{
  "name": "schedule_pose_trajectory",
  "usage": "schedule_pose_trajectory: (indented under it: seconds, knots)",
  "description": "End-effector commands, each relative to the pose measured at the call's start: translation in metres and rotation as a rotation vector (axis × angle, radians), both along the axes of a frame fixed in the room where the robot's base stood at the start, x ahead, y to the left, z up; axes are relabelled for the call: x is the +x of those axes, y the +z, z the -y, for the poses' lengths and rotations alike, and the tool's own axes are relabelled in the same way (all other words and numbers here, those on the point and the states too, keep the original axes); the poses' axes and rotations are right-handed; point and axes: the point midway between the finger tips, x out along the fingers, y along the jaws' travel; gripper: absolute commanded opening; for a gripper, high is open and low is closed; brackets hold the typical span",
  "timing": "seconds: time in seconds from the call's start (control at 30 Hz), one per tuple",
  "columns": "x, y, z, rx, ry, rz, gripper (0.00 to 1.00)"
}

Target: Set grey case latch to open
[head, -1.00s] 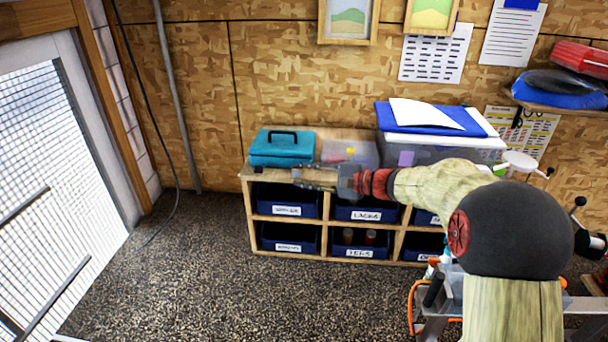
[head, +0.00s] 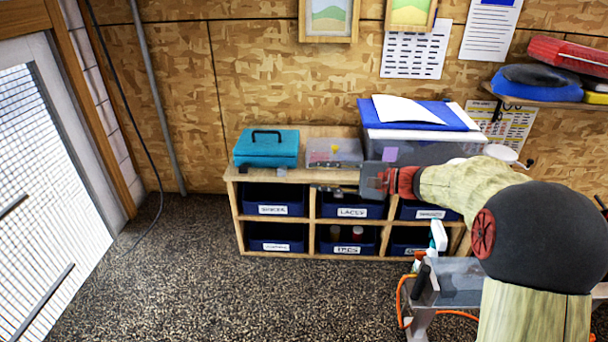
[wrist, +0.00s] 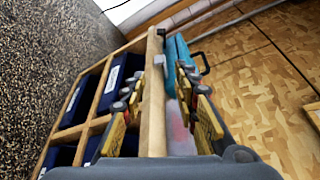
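A grey see-through case (head: 333,152) with small coloured things in it lies on the shelf top, right of a teal case (head: 266,148) with a black handle. The grey case's latch is too small to make out, and its position cannot be told. My gripper (head: 335,189) is at the shelf's front edge, just below and in front of the grey case. In the wrist view, my gripper's fingers (wrist: 168,75) stand apart with the wooden shelf edge between them in the picture. Nothing is held. The teal case (wrist: 180,55) shows beyond the right finger.
The wooden shelf unit (head: 310,183) holds several labelled blue bins. A large clear bin (head: 410,150) with a blue folder and paper on it stands right of the grey case. A grey cart (head: 460,280) with a spray bottle is at lower right. The floor at left is clear.

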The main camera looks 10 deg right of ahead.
Motion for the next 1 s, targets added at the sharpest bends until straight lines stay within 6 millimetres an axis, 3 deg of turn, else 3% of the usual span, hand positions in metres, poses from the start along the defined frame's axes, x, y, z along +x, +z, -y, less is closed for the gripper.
schedule_pose_trajectory:
  seconds: [0.23,0.5,0.63,0.77,0.87,1.0]
  knots:
    - [-0.011,0.003,0.019,-0.001,-0.001,-0.001,0.3]
    - [-0.012,0.003,0.019,0.0,0.0,-0.001,0.3]
    - [-0.012,0.006,0.013,0.0,0.01,-0.001,0.37]
    - [-0.015,0.022,-0.023,-0.001,0.068,0.003,0.38]
    - [-0.024,0.042,-0.073,-0.003,0.147,0.008,0.38]
    - [-0.054,0.06,-0.15,-0.007,0.277,-0.008,0.38]
